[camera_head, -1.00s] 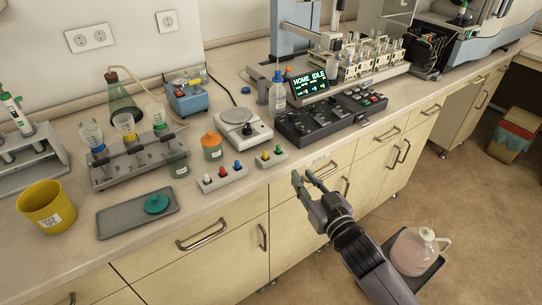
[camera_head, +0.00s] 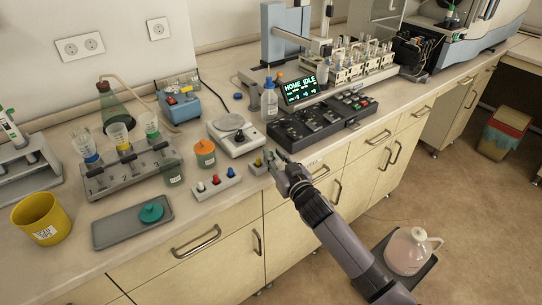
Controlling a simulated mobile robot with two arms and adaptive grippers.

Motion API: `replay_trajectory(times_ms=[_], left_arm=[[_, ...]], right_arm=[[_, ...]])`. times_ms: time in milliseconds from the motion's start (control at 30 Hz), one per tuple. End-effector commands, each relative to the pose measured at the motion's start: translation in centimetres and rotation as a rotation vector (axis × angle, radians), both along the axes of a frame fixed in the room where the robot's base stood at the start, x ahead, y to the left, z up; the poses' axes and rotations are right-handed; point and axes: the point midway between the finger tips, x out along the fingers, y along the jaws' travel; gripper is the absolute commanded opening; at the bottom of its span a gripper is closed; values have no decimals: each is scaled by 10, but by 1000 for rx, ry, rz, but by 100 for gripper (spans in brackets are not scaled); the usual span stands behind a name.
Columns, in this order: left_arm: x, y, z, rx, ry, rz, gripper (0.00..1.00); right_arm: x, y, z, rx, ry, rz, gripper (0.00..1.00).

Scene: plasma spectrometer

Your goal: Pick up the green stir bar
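The small grey rack with the yellow peg (camera_head: 257,162) stands at the counter's front edge. The green stir bar, which stood right of the yellow one, is now hidden behind my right gripper. My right gripper (camera_head: 275,156) is at the right end of this rack, its fingertips at the green bar's place. Its fingers look apart, but I cannot make out whether they touch the bar. My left gripper is out of view.
A second rack (camera_head: 217,187) with white, red and blue stir bars stands just left. An orange-capped jar (camera_head: 205,153), a hotplate stirrer (camera_head: 238,137) and a black control panel (camera_head: 320,122) are close by. A grey tray (camera_head: 110,232) with a teal lid lies at the left.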

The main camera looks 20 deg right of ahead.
Motion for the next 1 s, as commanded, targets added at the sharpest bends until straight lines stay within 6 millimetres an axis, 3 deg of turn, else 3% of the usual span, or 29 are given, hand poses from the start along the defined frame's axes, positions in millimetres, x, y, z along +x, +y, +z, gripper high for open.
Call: replay_trajectory(times_ms=[200,533,867,1000], left_arm=[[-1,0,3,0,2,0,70],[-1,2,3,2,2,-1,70],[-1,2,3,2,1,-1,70],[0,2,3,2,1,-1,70]], right_arm=[[24,4,-3,0,0,1,23],[28,4,-3,0,1,1,22],[28,4,-4,0,1,1,0],[28,4,-3,0,0,1,0]])
